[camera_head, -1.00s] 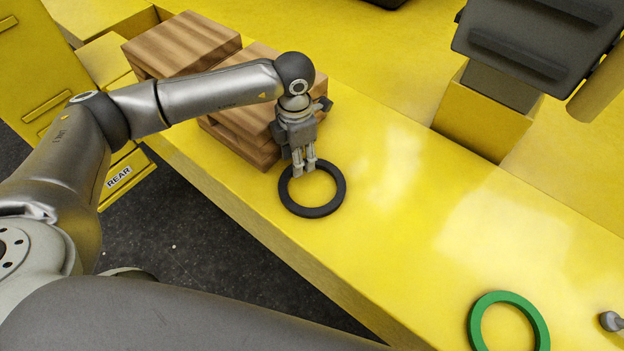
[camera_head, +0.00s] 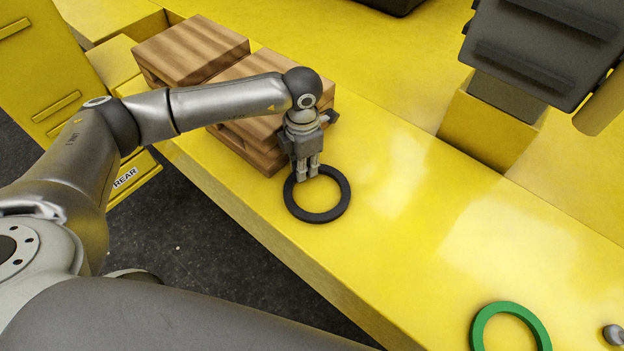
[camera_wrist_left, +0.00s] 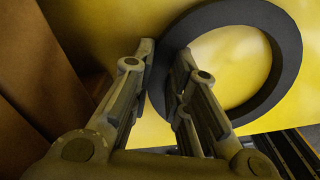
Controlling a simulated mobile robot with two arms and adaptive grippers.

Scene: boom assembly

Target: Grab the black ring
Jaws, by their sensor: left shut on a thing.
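The black ring (camera_head: 341,208) lies flat on the yellow surface, to the right of the wooden blocks. My left gripper (camera_head: 308,173) is at the ring's upper left side, pointing down. In the left wrist view its two fingers (camera_wrist_left: 165,65) stand on either side of the band of the black ring (camera_wrist_left: 288,55), one outside and one inside the ring. The gripper is shut on the band. Part of the band is hidden behind the fingers. My right gripper is not in view.
A stack of wooden blocks (camera_head: 190,50) stands close behind and left of the gripper. A green ring (camera_head: 541,325) lies at the lower right, near a small grey part (camera_head: 614,335). A dark grey block (camera_head: 540,45) stands at the upper right. The yellow surface between the rings is clear.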

